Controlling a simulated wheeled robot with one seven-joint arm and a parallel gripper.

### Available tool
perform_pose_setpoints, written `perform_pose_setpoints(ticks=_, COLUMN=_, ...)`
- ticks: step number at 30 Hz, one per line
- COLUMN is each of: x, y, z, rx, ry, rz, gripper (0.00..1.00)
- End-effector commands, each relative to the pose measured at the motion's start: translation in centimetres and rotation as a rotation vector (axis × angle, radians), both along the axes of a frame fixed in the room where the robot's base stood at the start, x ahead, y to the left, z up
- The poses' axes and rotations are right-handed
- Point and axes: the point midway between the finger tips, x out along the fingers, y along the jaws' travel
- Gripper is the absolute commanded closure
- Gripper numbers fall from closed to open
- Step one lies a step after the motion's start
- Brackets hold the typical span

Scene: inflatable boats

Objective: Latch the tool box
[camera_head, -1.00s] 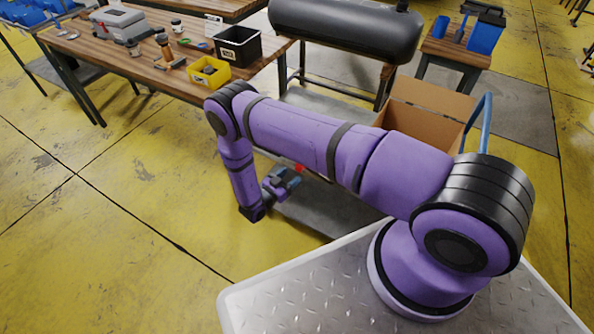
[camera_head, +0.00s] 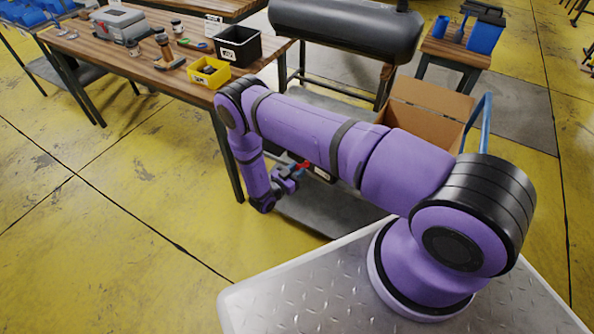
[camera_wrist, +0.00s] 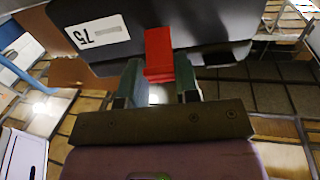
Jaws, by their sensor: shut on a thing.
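A dark tool box with a white "75" label fills the top of the wrist view (camera_wrist: 200,22). In the head view only a small part of it (camera_head: 321,173) shows, low behind my arm. Its red latch (camera_wrist: 158,52) sits at the box's edge and reaches between my fingers; it shows as a small red spot in the head view (camera_head: 303,166). My gripper (camera_wrist: 158,82) is shut on the red latch. In the head view my gripper (camera_head: 293,173) is partly hidden by my arm. Whether the latch is fastened cannot be told.
A wooden table (camera_head: 90,50) at left holds a grey case (camera_head: 118,22), a yellow bin (camera_head: 208,72), a black bin (camera_head: 238,45) and jars. A black cylinder (camera_head: 345,30) rests on a stand behind. Yellow floor at left is clear.

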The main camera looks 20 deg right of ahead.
Motion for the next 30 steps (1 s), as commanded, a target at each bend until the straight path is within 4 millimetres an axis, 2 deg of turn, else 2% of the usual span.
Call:
perform_pose_setpoints(ticks=11, x=0.1, y=-0.2, z=0.7, rx=0.093, ry=0.04, rz=-0.001, gripper=0.94)
perform_pose_setpoints(ticks=30, x=0.6, y=-1.5, z=2.8, rx=0.506, ry=0.225, rz=-0.002, gripper=0.94)
